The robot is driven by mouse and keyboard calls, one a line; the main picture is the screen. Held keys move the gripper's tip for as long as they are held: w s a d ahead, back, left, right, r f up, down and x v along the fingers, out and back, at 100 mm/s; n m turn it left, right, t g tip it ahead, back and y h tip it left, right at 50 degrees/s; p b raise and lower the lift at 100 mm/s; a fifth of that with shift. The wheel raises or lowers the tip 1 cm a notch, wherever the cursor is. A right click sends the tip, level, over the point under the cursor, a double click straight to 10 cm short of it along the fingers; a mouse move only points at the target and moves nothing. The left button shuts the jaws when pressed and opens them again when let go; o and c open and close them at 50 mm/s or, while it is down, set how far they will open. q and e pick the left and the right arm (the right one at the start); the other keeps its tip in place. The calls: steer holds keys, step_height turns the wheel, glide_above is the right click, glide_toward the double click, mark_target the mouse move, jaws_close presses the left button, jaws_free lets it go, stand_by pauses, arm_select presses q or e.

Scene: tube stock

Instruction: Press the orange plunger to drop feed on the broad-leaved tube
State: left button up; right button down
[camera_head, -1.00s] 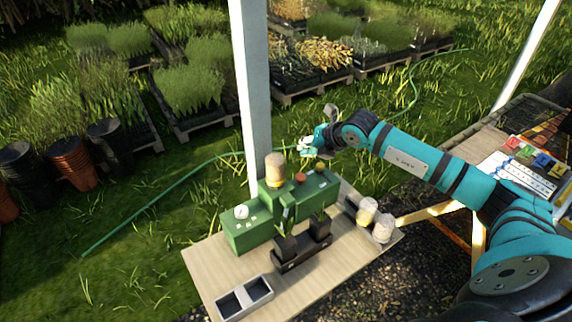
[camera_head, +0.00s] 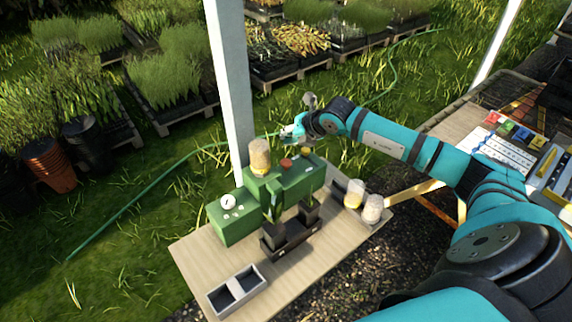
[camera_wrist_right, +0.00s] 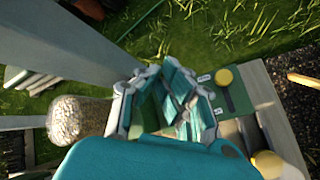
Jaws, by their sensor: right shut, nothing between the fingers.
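A green feed machine (camera_head: 233,224) stands on a small wooden table. An orange plunger (camera_head: 286,163) sits on its top, with a yellowish knob (camera_head: 307,151) to its right; the wrist view shows this yellow knob (camera_wrist_right: 224,77) clear of the fingers. My right gripper (camera_head: 291,132) is shut and empty, just above and behind the orange plunger in the head view, and looks apart from it. In the wrist view its fingers (camera_wrist_right: 176,105) hide the plunger. Two dark tubes (camera_head: 290,229) with green plants stand in a black holder before the machine; I cannot tell which is broad-leaved. My left gripper is out of view.
A feed jar (camera_head: 260,157) rises from the machine beside the gripper. A white post (camera_head: 229,90) stands close behind. Two pale jars (camera_head: 355,193) are at the table's right, and an empty two-part tray (camera_head: 238,291) is at the front. The table's (camera_head: 189,252) left end is bare.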

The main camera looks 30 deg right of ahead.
mark_target(288, 161)
step_height(288, 161, down, 5)
steer(key=b, duration=0.3)
steer(key=shift+f, duration=0.15)
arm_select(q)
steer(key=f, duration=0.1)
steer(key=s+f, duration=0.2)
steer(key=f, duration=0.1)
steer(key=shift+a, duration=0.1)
arm_select(e)
steer(key=shift+f, duration=0.1)
arm_select(q)
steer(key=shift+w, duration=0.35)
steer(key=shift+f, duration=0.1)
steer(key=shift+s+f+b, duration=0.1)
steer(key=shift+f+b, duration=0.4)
steer(key=shift+b, duration=0.25)
arm_select(e)
steer(key=shift+f, duration=0.4)
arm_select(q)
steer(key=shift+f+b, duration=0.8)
arm_select(e)
steer(key=shift+a+f, duration=0.1)
steer(key=shift+f, duration=0.85)
steer(key=shift+r, duration=0.1)
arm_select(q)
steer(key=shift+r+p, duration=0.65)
arm_select(e)
steer(key=shift+r, duration=1.25)
